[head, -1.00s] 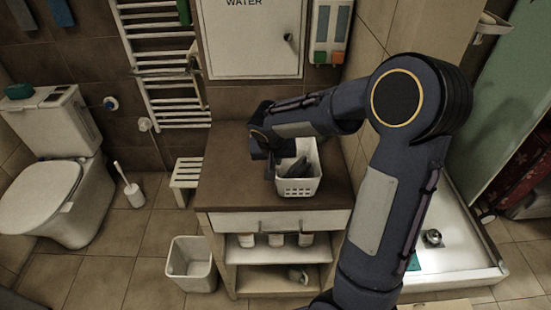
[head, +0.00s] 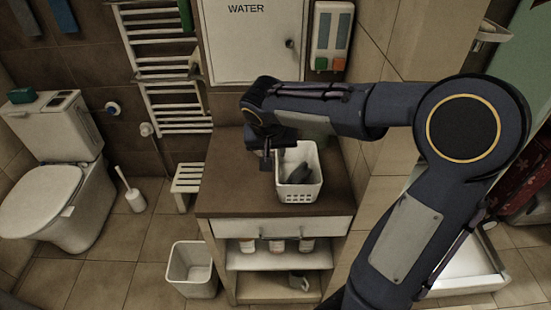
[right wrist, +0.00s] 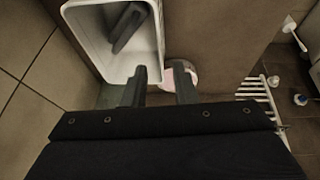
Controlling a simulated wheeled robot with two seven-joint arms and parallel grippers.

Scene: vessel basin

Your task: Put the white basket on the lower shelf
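The white basket (head: 298,192) stands upright on the brown top of the cabinet (head: 235,190), with a dark grey object (head: 299,173) inside. My right gripper (head: 268,160) is at the basket's back left rim, pointing down. In the right wrist view the fingers (right wrist: 160,88) are apart near a corner of the basket (right wrist: 151,40); whether they touch its wall I cannot tell. The lower shelf (head: 255,290) is the bottom board of the cabinet, with a mug-like item (head: 299,281) at its right. My left gripper is not in view.
A tiled wall is close on the right. The lower shelf's left part is clear.

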